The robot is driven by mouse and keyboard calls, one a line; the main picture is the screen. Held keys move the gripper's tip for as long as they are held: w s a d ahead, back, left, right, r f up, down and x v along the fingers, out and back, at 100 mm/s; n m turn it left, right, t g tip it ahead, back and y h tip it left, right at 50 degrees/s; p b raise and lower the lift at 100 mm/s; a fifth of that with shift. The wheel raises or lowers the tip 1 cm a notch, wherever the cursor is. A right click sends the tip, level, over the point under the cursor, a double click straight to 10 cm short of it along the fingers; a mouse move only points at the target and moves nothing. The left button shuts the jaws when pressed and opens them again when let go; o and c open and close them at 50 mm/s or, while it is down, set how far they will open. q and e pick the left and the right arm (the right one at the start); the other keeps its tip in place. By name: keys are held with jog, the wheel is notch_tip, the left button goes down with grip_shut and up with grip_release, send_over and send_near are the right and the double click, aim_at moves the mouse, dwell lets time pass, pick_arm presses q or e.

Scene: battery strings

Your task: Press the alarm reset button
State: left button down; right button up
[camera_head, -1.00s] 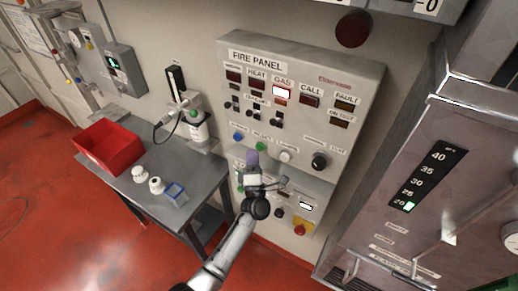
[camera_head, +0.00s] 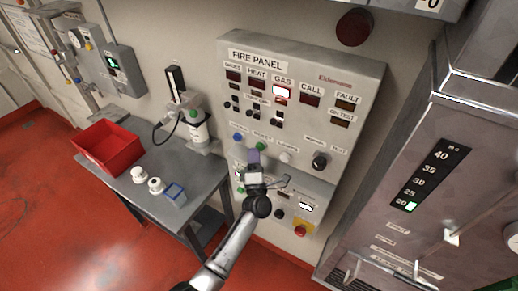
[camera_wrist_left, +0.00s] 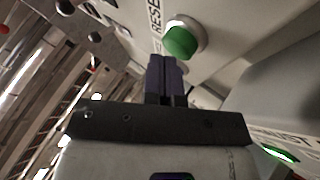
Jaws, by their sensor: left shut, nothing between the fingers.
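The fire panel (camera_head: 370,90) is a grey box on the wall with labelled lamps, switches and a row of buttons. The green reset button (camera_head: 261,146) is in that row, between a blue and a white button. It also shows in the left wrist view (camera_wrist_left: 181,41), with part of a RESET label beside it. My left gripper (camera_head: 254,156) is shut and empty, its purple fingers just below the green button. In the left wrist view the fingertips (camera_wrist_left: 162,60) are close to the button's lower edge; I cannot tell whether they touch. My right gripper is not in view.
A lower box (camera_head: 315,190) with a red knob (camera_head: 300,231) is under the panel. A table (camera_head: 190,207) with a red bin (camera_head: 107,147) stands to the left. A large metal cabinet (camera_head: 415,170) is at the right.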

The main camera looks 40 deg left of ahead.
pick_arm(q)
jog(key=shift+w+b, duration=0.35)
jog(key=shift+w, duration=0.15)
dwell(0.3)
jog(key=shift+s, duration=0.2)
dwell(0.3)
jog(key=shift+s+d+p, duration=0.1)
jog(key=shift+s+p, duration=0.5)
jog(key=shift+s, duration=0.3)
jog(key=shift+s, duration=0.1)
jog(key=shift+s+d+p, duration=0.15)
jog(key=shift+s+p, duration=0.45)
jog(key=shift+s, duration=0.6)
jog(key=shift+s+d+p, duration=0.1)
jog(key=shift+s+p, duration=0.45)
jog(key=shift+s, duration=0.65)
